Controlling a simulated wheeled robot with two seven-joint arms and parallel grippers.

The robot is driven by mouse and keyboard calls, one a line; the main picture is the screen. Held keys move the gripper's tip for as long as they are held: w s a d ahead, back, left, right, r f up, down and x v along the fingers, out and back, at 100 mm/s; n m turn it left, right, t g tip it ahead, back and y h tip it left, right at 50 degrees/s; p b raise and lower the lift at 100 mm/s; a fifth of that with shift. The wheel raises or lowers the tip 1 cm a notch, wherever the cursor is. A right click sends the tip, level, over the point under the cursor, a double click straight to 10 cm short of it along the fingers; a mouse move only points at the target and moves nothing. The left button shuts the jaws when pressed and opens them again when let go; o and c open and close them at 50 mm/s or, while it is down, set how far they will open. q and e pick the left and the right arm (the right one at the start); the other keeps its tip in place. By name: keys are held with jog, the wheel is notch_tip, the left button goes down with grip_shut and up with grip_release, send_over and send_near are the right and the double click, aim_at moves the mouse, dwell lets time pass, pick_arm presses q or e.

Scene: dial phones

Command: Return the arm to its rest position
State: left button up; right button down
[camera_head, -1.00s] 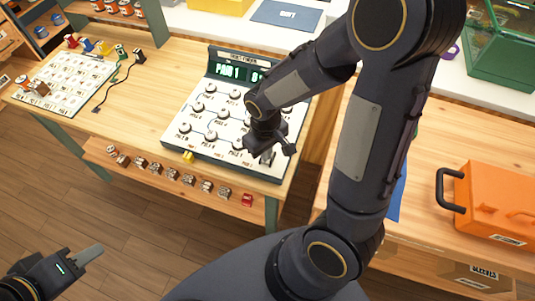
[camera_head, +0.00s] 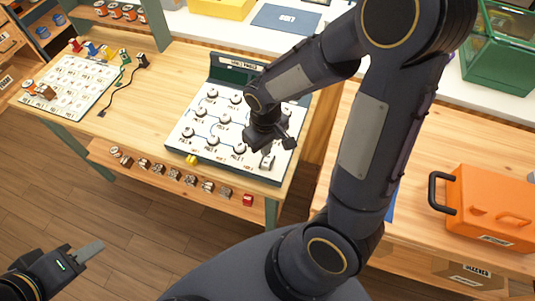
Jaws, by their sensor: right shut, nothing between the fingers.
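My right arm crosses the middle of the view and its gripper (camera_head: 268,158) points down over the lower right part of a white panel with several round knobs (camera_head: 210,152). The gripper is shut and empty; whether its tips touch the panel I cannot tell, and the arm hides the panel's right part. The panel's display (camera_head: 232,75) is dark green with no readable digits. My left gripper (camera_head: 88,253) is low at the left, over the floor and away from the table; its jaw opening cannot be made out.
A white board with a printed grid (camera_head: 65,92) lies at the table's left, beside a black cable (camera_head: 122,90). A front shelf holds several small blocks (camera_head: 175,173). An orange case (camera_head: 490,208) stands on the right table. A green glass tank (camera_head: 500,55) stands behind. Bare wood (camera_head: 165,80) lies between board and panel.

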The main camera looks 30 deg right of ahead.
jog(key=shift+r+p, duration=0.45)
jog(key=shift+r, duration=0.45)
jog(key=s+a+r+m+t+y, duration=0.1)
jog(key=s+r+m+t+y, duration=0.2)
jog(key=s+r, duration=0.8)
notch_tip(320, 180, up, 3)
jog(key=t, duration=0.2)
jog(key=shift+s+r+m+t+y, duration=0.2)
jog(key=shift+s+m+t+y, duration=0.1)
jog(key=shift+s+y, duration=0.1)
